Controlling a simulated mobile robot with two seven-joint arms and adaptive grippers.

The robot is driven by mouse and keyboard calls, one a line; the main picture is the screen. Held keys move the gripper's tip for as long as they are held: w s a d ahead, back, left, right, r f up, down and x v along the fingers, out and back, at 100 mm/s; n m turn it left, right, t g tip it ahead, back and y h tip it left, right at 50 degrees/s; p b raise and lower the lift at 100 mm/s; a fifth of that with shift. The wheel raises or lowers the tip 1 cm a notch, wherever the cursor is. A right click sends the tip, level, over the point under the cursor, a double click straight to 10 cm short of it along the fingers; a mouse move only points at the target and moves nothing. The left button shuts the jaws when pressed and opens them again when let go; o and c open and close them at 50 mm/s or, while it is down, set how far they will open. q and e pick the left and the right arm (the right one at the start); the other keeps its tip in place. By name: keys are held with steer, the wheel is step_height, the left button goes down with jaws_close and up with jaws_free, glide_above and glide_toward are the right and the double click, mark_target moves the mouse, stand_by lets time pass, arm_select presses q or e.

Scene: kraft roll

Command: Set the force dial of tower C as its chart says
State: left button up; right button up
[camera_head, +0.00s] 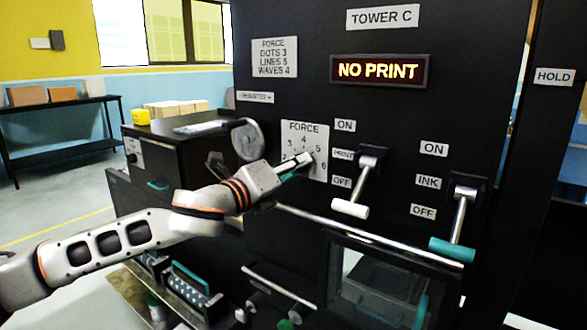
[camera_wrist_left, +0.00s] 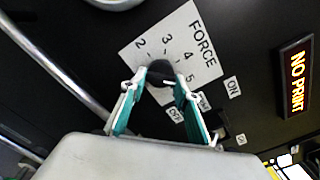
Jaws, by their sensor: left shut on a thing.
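The force dial plate (camera_head: 304,133) of tower C is white with numbers, 3 to 6 readable in the head view. My left gripper (camera_head: 300,162) is shut on its dark knob, which shows between the teal fingers (camera_wrist_left: 160,88) in the left wrist view as a black knob (camera_wrist_left: 160,70). The fingers hide most of the knob; I cannot tell which number it points to. The chart (camera_head: 274,57) at the upper left reads FORCE, DOTS 3, LINES 5, WAVES 4. The TOWER C sign (camera_head: 382,16) hangs at the top. My right gripper is not in view.
A lit display (camera_head: 380,71) reads NO PRINT. Right of the dial, the print lever (camera_head: 350,208) and the teal-tipped ink lever (camera_head: 452,249) stick out, both hanging down. A metal rail (camera_head: 350,230) runs below the dial. A black cabinet (camera_head: 180,150) stands left of the panel.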

arm_select(q)
steer(key=shift+f, duration=0.1)
steer(key=o, duration=1.1)
steer(key=shift+s, duration=0.1)
steer(key=v, duration=1.2)
